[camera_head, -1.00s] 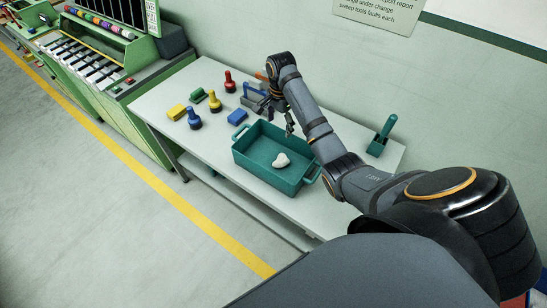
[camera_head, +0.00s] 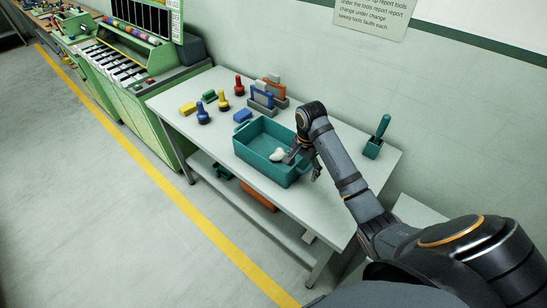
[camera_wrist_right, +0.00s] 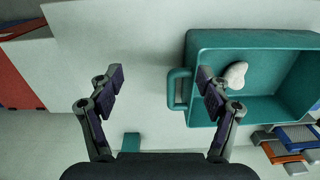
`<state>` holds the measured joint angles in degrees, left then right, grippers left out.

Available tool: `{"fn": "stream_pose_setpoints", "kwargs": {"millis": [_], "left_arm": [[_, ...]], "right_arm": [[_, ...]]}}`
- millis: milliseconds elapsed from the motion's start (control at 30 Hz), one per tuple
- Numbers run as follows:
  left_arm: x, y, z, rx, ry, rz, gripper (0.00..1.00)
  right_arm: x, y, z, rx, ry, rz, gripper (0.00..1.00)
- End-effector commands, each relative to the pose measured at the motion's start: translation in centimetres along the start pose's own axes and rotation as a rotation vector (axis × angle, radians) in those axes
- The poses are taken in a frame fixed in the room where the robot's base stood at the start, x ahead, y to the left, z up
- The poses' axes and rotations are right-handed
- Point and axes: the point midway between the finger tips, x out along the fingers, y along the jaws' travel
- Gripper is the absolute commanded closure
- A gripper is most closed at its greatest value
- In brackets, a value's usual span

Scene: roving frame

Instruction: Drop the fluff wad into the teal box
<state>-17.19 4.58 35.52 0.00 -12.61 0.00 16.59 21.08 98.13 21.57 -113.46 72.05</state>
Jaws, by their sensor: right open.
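The white fluff wad (camera_head: 278,154) lies inside the teal box (camera_head: 262,170), which stands on the grey table. The wrist view also shows the wad (camera_wrist_right: 236,74) in the box (camera_wrist_right: 250,40), near its handle end. My right gripper (camera_head: 304,165) is open and empty at the box's right end. In the wrist view its fingers (camera_wrist_right: 161,80) are spread apart, one over the box's handle end beside the wad, the other over bare table. My left gripper is not in view.
Blue (camera_head: 203,115), yellow and red (camera_head: 239,86) stamp-like tools and small blocks stand on the table's left part. A grey rack (camera_head: 264,98) stands behind the box. A green-handled scoop in a holder (camera_head: 376,140) is at the right. The table front right is clear.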

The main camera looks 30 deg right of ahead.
Motion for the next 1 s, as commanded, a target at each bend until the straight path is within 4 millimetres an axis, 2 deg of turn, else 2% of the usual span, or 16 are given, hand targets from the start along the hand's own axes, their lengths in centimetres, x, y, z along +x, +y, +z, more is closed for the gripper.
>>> {"fn": "stream_pose_setpoints", "kwargs": {"millis": [33,100,400,600,1000], "left_arm": [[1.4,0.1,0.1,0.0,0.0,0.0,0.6],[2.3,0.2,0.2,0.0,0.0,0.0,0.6],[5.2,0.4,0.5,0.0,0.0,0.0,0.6],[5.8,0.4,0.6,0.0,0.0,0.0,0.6],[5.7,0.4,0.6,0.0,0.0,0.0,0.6]], "right_arm": [[1.6,0.8,0.5,-0.027,0.002,0.002,0.23],[2.6,1.8,1.2,-0.069,0.003,0.001,0.23],[5.6,5.5,4.2,-0.233,-0.001,0.002,0.23],[6.1,6.5,5.1,-0.279,-0.004,0.002,0.23],[6.0,6.5,5.2,-0.283,-0.005,0.002,0.23]]}}
